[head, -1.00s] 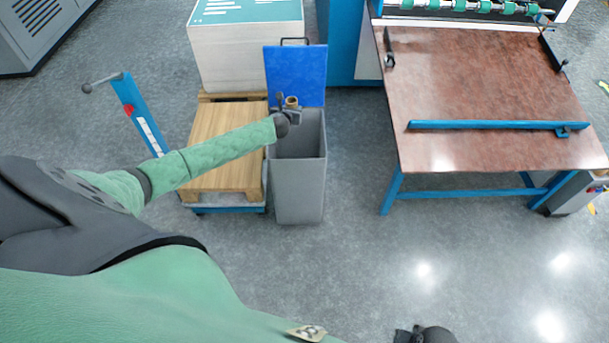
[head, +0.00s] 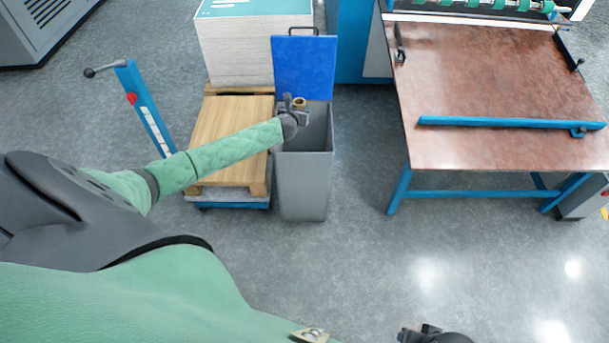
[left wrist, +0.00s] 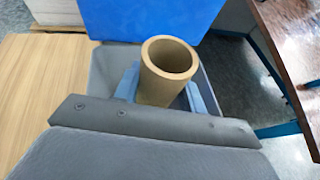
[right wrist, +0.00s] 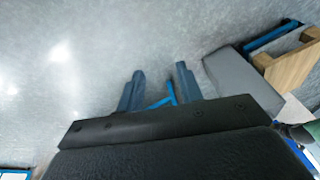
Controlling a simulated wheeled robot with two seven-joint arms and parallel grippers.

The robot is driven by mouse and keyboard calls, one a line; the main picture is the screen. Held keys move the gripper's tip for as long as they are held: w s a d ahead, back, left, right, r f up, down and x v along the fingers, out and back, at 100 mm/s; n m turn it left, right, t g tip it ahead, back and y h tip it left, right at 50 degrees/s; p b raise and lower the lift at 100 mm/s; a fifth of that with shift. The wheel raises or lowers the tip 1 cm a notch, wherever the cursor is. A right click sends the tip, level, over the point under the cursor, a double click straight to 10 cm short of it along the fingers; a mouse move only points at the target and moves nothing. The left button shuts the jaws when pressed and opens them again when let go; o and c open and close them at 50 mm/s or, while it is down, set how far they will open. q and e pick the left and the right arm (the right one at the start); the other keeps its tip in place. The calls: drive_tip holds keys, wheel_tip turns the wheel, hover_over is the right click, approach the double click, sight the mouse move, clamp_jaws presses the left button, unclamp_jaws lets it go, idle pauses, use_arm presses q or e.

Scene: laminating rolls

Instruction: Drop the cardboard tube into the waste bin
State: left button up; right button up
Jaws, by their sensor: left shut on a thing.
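The cardboard tube (head: 299,103) is a short brown hollow cylinder. My left gripper (head: 296,106) is shut on it and holds it over the far part of the bin's opening. In the left wrist view the tube (left wrist: 160,88) stands between the fingers with its open end towards the camera. The grey waste bin (head: 304,188) stands on the floor with its blue lid (head: 303,68) raised at the back. My right gripper (right wrist: 160,85) is open and empty in the right wrist view, well away from the tube; only part of it shows at the head view's bottom edge.
A wooden-topped pallet (head: 232,140) stands against the bin's left side, with a stack of white sheets (head: 240,50) behind it. A blue post with a handle (head: 145,110) rises at the left. A brown-topped table (head: 490,85) stands to the right. Floor between bin and table is clear.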

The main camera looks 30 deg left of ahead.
use_arm(q)
drive_tip(key=shift+f+b, duration=0.65)
use_arm(e)
drive_tip(key=shift+w+a+f+t+y, duration=0.15)
drive_tip(key=shift+w+a+f+t, duration=0.1)
drive_tip(key=shift+a+f, duration=0.35)
drive_tip(key=shift+w+a+f+t+y, duration=0.2)
drive_tip(key=shift+a+f, duration=0.3)
drive_tip(key=shift+f, duration=0.2)
use_arm(q)
drive_tip(key=o, duration=1)
drive_tip(key=shift+o, duration=0.2)
drive_tip(key=v, duration=0.7)
drive_tip(key=shift+s+b, duration=0.3)
drive_tip(key=shift+s, duration=0.05)
use_arm(e)
drive_tip(key=shift+w+a+f, duration=0.15)
drive_tip(key=shift+a+f, duration=0.2)
drive_tip(key=shift+a, duration=0.1)
use_arm(q)
drive_tip(key=shift+r, duration=0.15)
